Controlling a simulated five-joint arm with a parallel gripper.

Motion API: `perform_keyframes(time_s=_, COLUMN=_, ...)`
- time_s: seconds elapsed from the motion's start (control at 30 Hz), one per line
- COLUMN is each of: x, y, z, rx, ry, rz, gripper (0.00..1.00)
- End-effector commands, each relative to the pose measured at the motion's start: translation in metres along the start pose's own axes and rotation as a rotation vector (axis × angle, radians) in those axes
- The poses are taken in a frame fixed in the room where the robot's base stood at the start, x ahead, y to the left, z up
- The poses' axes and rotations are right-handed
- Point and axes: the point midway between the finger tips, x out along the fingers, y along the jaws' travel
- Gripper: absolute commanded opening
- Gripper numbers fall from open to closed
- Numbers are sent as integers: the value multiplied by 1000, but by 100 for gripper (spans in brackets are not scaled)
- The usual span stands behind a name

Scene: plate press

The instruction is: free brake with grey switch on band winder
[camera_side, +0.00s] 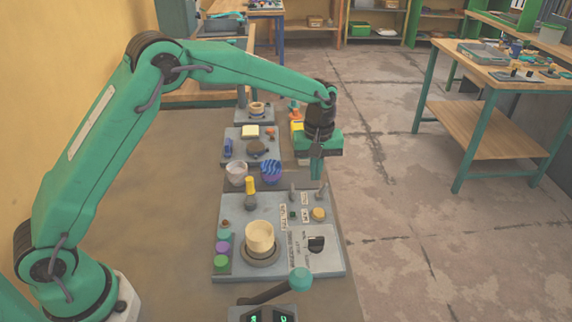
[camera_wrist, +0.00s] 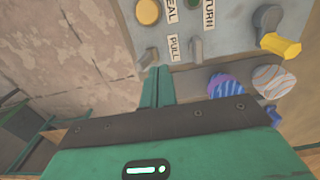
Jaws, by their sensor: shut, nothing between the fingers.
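The grey panel (camera_side: 330,264) carries a cream cup-shaped part on a round base (camera_side: 259,240), labels and controls; I take it for the band winder. In the wrist view a grey lever switch (camera_wrist: 149,58) stands beside the PULL label, and a second grey lever (camera_wrist: 197,50) stands below the TURN label. Which one is the brake switch I cannot tell. My gripper (camera_side: 317,179) points down over the panel's far right part. In the wrist view my gripper (camera_wrist: 157,70) is shut and empty, its tips close to the lever beside PULL; contact is unclear.
A yellow button (camera_side: 319,214) and a black knob (camera_side: 316,243) sit on the panel's right side. A yellow-topped post (camera_side: 250,190) stands at its far left. A teal-knobbed lever (camera_side: 299,279) is in front.

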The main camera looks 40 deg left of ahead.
Motion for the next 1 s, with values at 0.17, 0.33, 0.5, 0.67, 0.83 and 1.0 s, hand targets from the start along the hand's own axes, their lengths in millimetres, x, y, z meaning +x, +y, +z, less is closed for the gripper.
perform_keyframes(time_s=0.17, x=-10, y=-1, z=0, rx=0, ry=1, rz=1, gripper=0)
perform_keyframes(time_s=0.33, x=-18, y=-3, z=0, rx=0, ry=1, rz=1, gripper=0)
perform_keyframes(time_s=0.5, x=-26, y=-4, z=0, rx=0, ry=1, rz=1, gripper=0)
perform_keyframes(time_s=0.67, x=-33, y=-6, z=0, rx=0, ry=1, rz=1, gripper=0)
perform_keyframes(time_s=0.83, x=-38, y=-7, z=0, rx=0, ry=0, rz=0, gripper=0)
perform_keyframes(time_s=1.0, x=-39, y=-7, z=0, rx=0, ry=0, rz=0, gripper=0)
